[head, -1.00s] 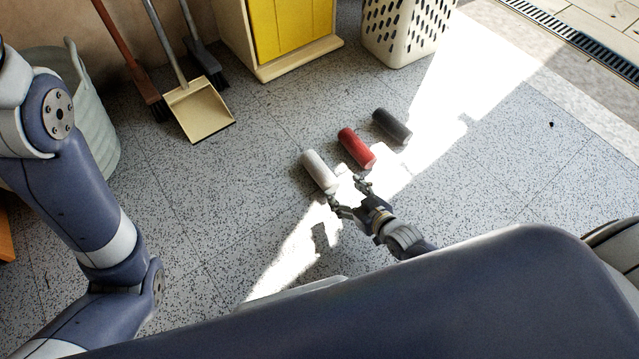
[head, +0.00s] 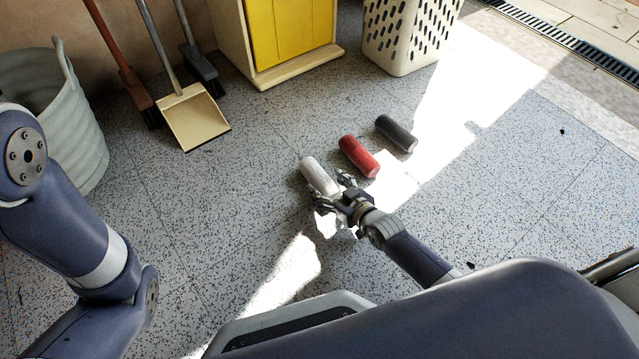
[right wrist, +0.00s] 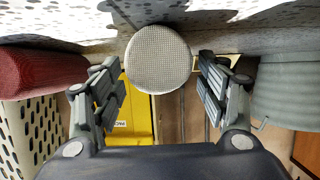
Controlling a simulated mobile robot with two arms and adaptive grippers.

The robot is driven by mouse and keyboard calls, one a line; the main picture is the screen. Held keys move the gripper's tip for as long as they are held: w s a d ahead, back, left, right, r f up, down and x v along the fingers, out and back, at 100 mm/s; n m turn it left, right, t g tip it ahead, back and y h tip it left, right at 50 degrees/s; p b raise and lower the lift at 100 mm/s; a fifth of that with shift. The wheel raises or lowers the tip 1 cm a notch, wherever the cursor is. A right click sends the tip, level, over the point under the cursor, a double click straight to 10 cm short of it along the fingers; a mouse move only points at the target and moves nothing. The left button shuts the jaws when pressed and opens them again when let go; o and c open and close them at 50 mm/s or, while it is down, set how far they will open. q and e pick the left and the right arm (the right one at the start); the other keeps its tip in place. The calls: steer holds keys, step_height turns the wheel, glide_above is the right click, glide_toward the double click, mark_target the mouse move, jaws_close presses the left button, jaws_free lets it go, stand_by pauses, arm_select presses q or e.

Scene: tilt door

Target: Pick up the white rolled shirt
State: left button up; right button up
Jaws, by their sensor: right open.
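The white rolled shirt (head: 318,176) lies on the speckled floor, leftmost of three rolls in the head view. My right gripper (head: 332,188) is open at the near end of this roll. In the right wrist view, the round end of the white roll (right wrist: 158,60) sits between the two spread fingers (right wrist: 160,88), with a gap on each side. I cannot tell whether the fingertips reach past the end of the roll. My left arm shows at the left of the head view, but its gripper is not in view.
A red roll (head: 358,156) and a dark grey roll (head: 396,133) lie to the right. A dustpan (head: 195,120), a yellow-fronted cabinet (head: 292,40), a perforated basket (head: 408,38) and a grey-green basket (head: 85,125) stand behind or left. Floor on the right is clear.

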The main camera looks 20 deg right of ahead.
mark_target(323, 181)
steer(key=b+x, duration=0.2)
steer(key=shift+w+a+f, duration=0.15)
steer(key=shift+w, duration=0.4)
steer(key=c, duration=1.2)
